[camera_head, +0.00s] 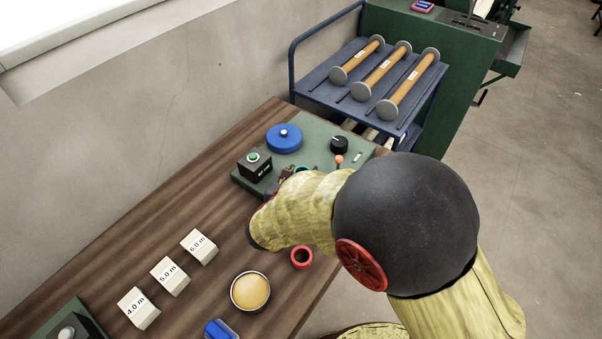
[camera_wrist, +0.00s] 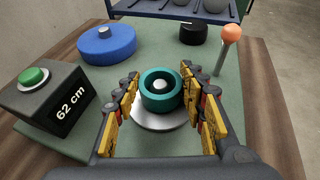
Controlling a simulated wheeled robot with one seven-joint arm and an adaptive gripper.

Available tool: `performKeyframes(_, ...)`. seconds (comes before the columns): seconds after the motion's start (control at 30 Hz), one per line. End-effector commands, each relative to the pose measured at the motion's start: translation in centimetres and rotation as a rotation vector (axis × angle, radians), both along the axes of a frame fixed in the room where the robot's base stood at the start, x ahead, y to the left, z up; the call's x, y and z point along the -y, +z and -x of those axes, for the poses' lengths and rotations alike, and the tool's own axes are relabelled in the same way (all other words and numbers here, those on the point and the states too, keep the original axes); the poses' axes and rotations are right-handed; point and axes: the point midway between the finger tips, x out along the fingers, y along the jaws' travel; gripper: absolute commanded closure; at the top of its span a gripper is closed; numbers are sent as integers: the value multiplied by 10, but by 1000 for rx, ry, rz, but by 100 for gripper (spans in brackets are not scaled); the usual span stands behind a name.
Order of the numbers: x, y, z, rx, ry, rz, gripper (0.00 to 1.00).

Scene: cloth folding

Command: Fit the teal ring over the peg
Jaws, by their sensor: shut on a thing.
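The teal ring (camera_wrist: 161,97) is between the fingers of my gripper (camera_wrist: 160,100) in the wrist view, and the gripper is shut on it. The ring is above or on a round silver base (camera_wrist: 160,121) on the green panel. A pale tip, seemingly the peg (camera_wrist: 160,87), shows inside the ring's hole. I cannot tell how far down the ring sits. In the head view my arm covers most of this spot, and only a sliver of the teal ring (camera_head: 303,168) shows.
On the green panel (camera_wrist: 113,88) are a blue disc (camera_head: 284,139), a black box with a green button (camera_head: 254,166), a black knob (camera_head: 339,144) and an orange-tipped lever (camera_wrist: 228,45). A red ring (camera_head: 301,257), a round tin (camera_head: 251,292) and labelled blocks (camera_head: 170,276) lie on the wooden table.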

Motion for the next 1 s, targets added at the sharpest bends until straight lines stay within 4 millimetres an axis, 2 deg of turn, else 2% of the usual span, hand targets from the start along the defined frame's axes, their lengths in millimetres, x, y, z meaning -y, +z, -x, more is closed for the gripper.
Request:
performKeyframes(0.27,0,-1,0,0,0,0,76)
performKeyframes(0.3,0,-1,0,0,0,0,57)
performKeyframes(0.63,0,-1,0,0,0,0,38)
performKeyframes(1.0,-2,1,3,0,1,0,38)
